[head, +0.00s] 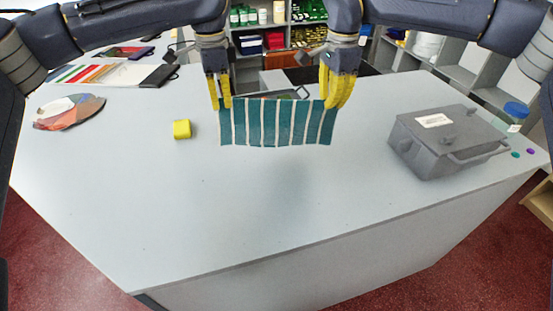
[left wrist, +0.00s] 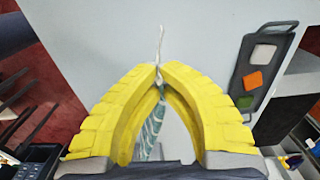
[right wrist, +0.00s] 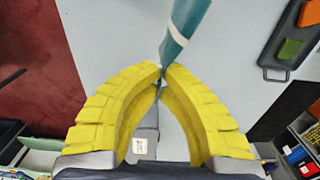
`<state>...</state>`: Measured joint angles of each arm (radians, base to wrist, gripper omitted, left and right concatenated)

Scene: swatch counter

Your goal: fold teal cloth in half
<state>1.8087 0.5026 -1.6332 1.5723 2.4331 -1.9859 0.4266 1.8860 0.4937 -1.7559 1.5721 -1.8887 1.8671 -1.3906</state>
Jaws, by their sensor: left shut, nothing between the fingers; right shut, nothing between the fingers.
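The teal cloth (head: 276,122) has pale stripes and hangs spread upright between my two grippers, with a shadow on the counter below it. My left gripper (head: 222,106) is shut at its upper left corner. In the left wrist view the cloth (left wrist: 152,134) shows edge-on at the closed tips (left wrist: 159,75). My right gripper (head: 334,105) is shut at the upper right corner. In the right wrist view the cloth (right wrist: 185,25) passes at the closed tips (right wrist: 161,75). The cloth's far side is hidden in the head view.
A yellow block (head: 182,129) sits left of the cloth. A grey lidded box (head: 445,140) and a blue-lidded jar (head: 513,115) stand at the right. Swatch fans (head: 68,112) and sample boards (head: 110,74) lie at the left. A dark tray (left wrist: 243,75) lies behind the cloth. The front counter (head: 230,220) is clear.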

